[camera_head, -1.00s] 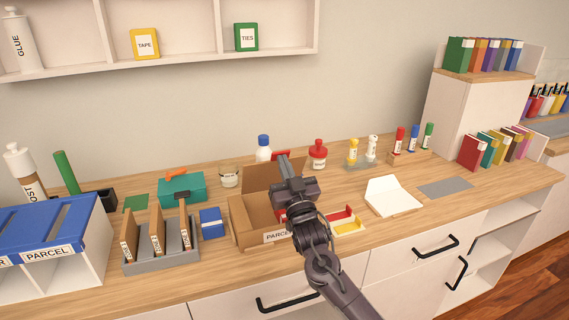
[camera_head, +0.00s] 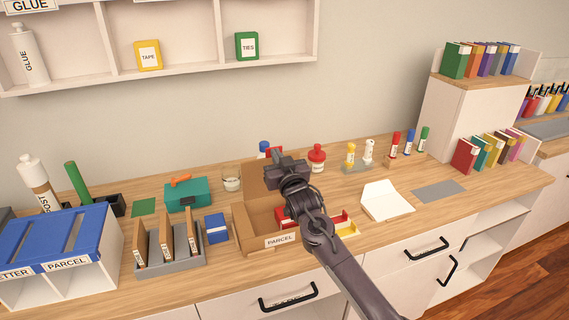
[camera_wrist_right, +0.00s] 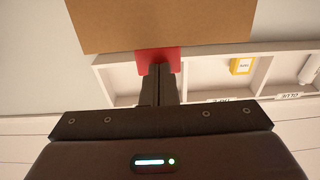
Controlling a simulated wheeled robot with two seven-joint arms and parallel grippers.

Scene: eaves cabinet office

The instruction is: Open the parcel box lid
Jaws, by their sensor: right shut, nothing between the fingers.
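The parcel box (camera_head: 241,229) is an open brown cardboard carton with a PARCEL label, near the middle of the worktop. Its lid (camera_head: 256,180) stands raised at the back of the box, partly hidden by my right arm. My right gripper (camera_head: 275,156) is shut and empty, over the box by the lid's upper edge. In the right wrist view, the shut fingers (camera_wrist_right: 158,84) point toward a brown cardboard panel (camera_wrist_right: 160,24) and a red patch; I cannot tell whether they touch. My left gripper is not in view.
A slotted holder (camera_head: 172,262) and a blue box (camera_head: 215,228) stand left of the carton. A red-and-yellow tray (camera_head: 346,229) and a white open booklet (camera_head: 384,199) lie to its right. Bottles and a red-lidded jar (camera_head: 317,157) stand behind. A wall shelf (camera_head: 210,68) hangs above.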

